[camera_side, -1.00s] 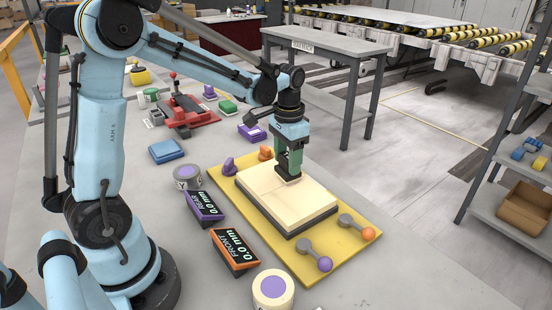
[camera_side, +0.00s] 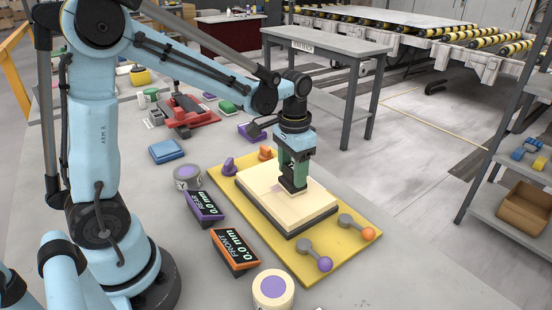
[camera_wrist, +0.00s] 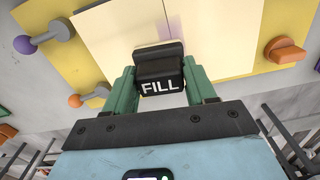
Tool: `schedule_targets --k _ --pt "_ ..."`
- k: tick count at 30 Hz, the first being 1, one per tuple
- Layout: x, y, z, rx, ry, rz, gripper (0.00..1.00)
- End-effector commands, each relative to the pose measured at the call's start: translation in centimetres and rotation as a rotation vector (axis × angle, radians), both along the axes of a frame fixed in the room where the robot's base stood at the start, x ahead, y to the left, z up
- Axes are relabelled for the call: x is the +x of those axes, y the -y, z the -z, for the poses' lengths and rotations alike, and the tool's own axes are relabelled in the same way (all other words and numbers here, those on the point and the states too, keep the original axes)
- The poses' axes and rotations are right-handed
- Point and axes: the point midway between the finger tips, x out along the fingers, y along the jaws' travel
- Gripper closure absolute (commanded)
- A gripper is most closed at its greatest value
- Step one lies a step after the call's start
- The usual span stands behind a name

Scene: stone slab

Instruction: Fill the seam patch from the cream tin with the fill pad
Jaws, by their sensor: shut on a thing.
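My gripper (camera_side: 293,172) is shut on the fill pad (camera_wrist: 160,76), a dark block marked FILL, which also shows in the side view (camera_side: 292,188). The pad is down at the top of the cream slab (camera_side: 262,190); exact contact cannot be told. A faint purple seam patch (camera_side: 277,187) shows beside the pad, and beyond it in the wrist view (camera_wrist: 174,22). A seam line runs across the slab in the wrist view. The cream tin (camera_side: 273,301), with a purple round top, stands at the front, well away from the gripper.
The slab lies on a yellow board (camera_side: 349,251) with purple and orange clamps (camera_side: 318,258) around it. REAR (camera_side: 206,206) and FRONT (camera_side: 236,246) displays read 0.0 mm. A grey tin (camera_side: 187,183) with a purple top stands left of the board. A blue block (camera_side: 166,151) lies behind.

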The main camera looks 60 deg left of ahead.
Motion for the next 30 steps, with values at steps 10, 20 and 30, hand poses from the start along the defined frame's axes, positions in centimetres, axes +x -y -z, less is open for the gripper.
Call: schedule_targets --k 10,20,30 --pt "-2.0 0.0 0.3 0.000 -0.001 -0.001 0.69" --pt "-2.2 -2.0 0.3 0.004 -0.003 -0.005 0.73" --pt "-2.1 -4.1 0.1 0.004 0.000 -0.003 0.73"
